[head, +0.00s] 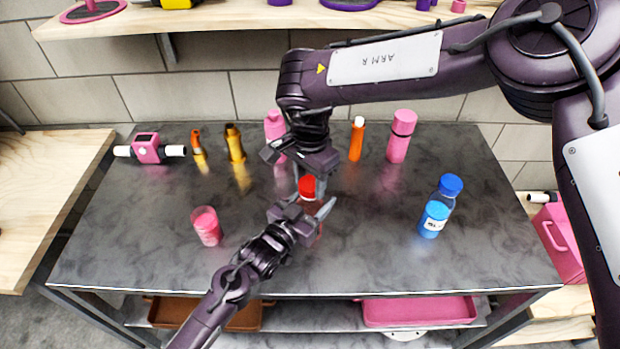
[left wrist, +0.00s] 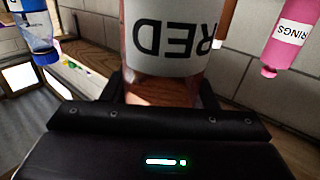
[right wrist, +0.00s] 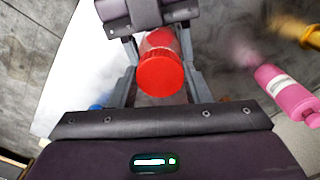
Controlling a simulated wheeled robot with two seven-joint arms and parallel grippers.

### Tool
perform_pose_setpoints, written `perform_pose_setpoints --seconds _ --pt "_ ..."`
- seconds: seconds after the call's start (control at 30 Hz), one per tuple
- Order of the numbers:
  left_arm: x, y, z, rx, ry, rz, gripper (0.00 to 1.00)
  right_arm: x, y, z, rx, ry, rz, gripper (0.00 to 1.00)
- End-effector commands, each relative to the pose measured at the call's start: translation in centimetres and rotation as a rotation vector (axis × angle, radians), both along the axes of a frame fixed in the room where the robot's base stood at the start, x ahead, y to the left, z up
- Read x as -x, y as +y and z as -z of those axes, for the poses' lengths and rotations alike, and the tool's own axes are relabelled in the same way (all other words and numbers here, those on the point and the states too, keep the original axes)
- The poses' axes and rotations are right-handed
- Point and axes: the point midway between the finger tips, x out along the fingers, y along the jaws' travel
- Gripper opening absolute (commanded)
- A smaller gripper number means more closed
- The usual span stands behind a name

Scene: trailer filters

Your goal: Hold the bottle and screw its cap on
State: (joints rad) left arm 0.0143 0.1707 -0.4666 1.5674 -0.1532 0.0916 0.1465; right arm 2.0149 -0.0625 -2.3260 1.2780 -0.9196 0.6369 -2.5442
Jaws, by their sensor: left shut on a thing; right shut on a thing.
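The clear bottle with a white RED label (left wrist: 172,38) stands between the fingers of my left gripper (left wrist: 160,92), which is shut on its body. The left gripper (head: 303,212) comes in low from the front in the head view. The red cap (head: 307,187) is at the top of the bottle. My right gripper (head: 309,178) reaches down from above and is shut on the cap. In the right wrist view the cap (right wrist: 161,76) sits between the right fingers (right wrist: 162,80), with the bottle beyond it. The joint between cap and bottle neck is hidden.
A pink cup (head: 206,226) stands left on the dark metal table (head: 130,250). A blue-capped bottle (head: 450,186) with blue contents stands right. Pink bottles (head: 401,138), an orange bottle (head: 357,140) and a gold bottle (head: 235,144) line the back. The table's front middle right is clear.

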Motion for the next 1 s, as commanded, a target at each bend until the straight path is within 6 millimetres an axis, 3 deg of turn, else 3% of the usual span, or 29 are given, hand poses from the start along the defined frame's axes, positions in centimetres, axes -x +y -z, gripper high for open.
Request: perform_pose_setpoints --seconds 0.17,0.27,1.0 --pt "0.02 -0.01 0.03 -0.001 0.001 0.0 0.0 -0.01 0.03 -0.01 -0.001 -0.001 0.027 0.15" --pt "0.02 -0.01 0.03 -0.001 0.001 0.0 0.0 -0.02 0.08 0.05 -0.003 0.0 0.159 0.15" --pt "0.07 -0.08 0.03 -0.001 0.001 0.002 0.0 -0.09 0.08 0.17 0.0 0.004 2.109 0.15"
